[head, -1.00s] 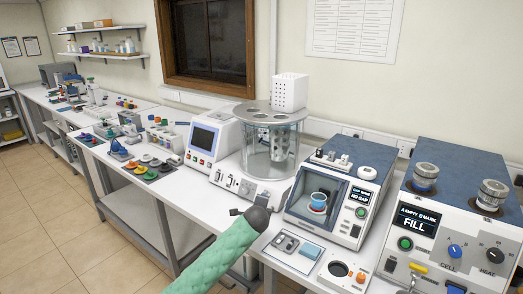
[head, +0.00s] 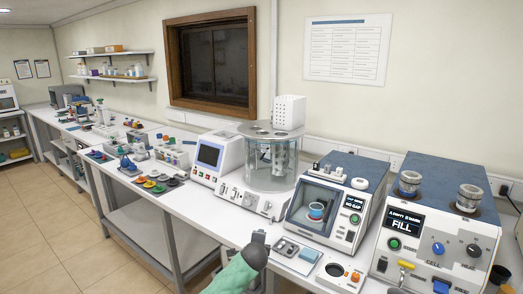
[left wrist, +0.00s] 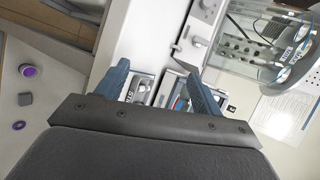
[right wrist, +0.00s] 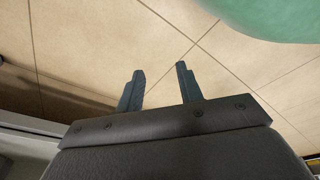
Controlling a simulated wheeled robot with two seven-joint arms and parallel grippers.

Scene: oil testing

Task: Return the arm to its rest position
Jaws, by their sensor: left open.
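My left arm, in a green sleeve (head: 232,277), reaches in at the bottom middle of the head view, in front of the bench edge. Its dark wrist end (head: 256,247) shows there, but its fingers cannot be made out. In the left wrist view my left gripper (left wrist: 162,82) is open with nothing between its fingers; bench equipment shows beyond. My right gripper (right wrist: 160,70) shows only in the right wrist view. Its fingers are apart and empty above the tiled floor, with a green sleeve part of my arm at the upper right.
The white bench (head: 208,222) runs along the wall. On it stand a tester with a blue cup (head: 316,210), a machine reading FILL (head: 440,225), a glass bath (head: 270,160) and a screen unit (head: 210,158). Coloured caps (head: 155,182) lie further left. Floor in front is clear.

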